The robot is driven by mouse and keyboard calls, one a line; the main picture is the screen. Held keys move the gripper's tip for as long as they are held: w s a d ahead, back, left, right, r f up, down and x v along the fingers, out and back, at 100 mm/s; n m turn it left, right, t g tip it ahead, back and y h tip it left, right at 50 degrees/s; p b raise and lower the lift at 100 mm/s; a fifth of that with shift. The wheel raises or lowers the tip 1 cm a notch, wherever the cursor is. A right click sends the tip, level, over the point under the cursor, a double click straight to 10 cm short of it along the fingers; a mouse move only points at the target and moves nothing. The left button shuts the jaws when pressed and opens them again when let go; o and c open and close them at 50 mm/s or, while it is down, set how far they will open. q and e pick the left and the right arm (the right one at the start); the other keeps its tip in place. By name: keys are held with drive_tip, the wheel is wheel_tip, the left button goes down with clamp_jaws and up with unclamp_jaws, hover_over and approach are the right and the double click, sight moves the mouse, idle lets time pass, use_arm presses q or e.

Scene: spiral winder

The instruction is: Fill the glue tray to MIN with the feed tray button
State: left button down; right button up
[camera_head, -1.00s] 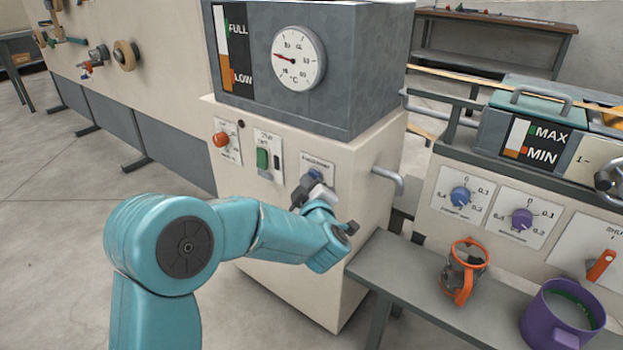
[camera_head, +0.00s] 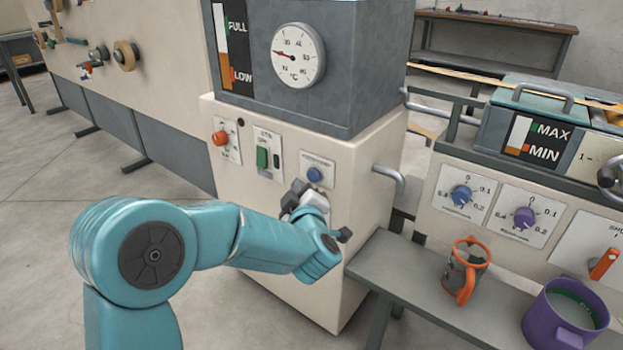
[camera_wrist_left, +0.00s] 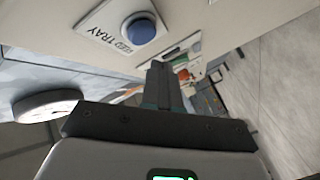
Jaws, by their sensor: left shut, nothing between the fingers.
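The blue feed tray button (camera_head: 314,174) sits on a white plate on the front of the cream glue machine. It also shows in the left wrist view (camera_wrist_left: 138,30) beside the label "FEED TRAY". My left gripper (camera_head: 294,194) is shut and empty, just below and left of the button, apart from it. Its closed fingers (camera_wrist_left: 159,82) point toward the panel in the left wrist view. The glue tray (camera_head: 518,112) is at the right, with a MAX/MIN gauge (camera_head: 534,139). The gauge has a white upper part and an orange lower part, near the MIN mark. My right gripper is not in view.
A green switch (camera_head: 262,158) and an orange knob (camera_head: 221,138) are left of the button. A bent pipe (camera_head: 390,178) sticks out at the right. An orange-handled jug (camera_head: 464,270) and a purple mug (camera_head: 563,318) stand on the grey bench (camera_head: 410,285).

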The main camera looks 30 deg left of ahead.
use_arm(q)
drive_tip(key=s, duration=0.3)
drive_tip(key=shift+s+a+b, duration=0.1)
drive_tip(key=shift+s+b, duration=0.25)
drive_tip(key=shift+b, duration=0.05)
idle(3.0)
drive_tip(key=s+m+p, duration=0.1)
drive_tip(key=m, duration=0.4)
drive_tip(key=s+m+p, duration=0.1)
drive_tip(key=m+p, duration=0.1)
drive_tip(key=m, duration=0.4)
drive_tip(key=s+m+p, duration=0.1)
drive_tip(key=m+p, duration=0.1)
drive_tip(key=m, duration=0.4)
drive_tip(key=shift+s+a+f+g, duration=0.15)
drive_tip(key=shift+s+g, duration=0.15)
drive_tip(key=shift+s, duration=0.1)
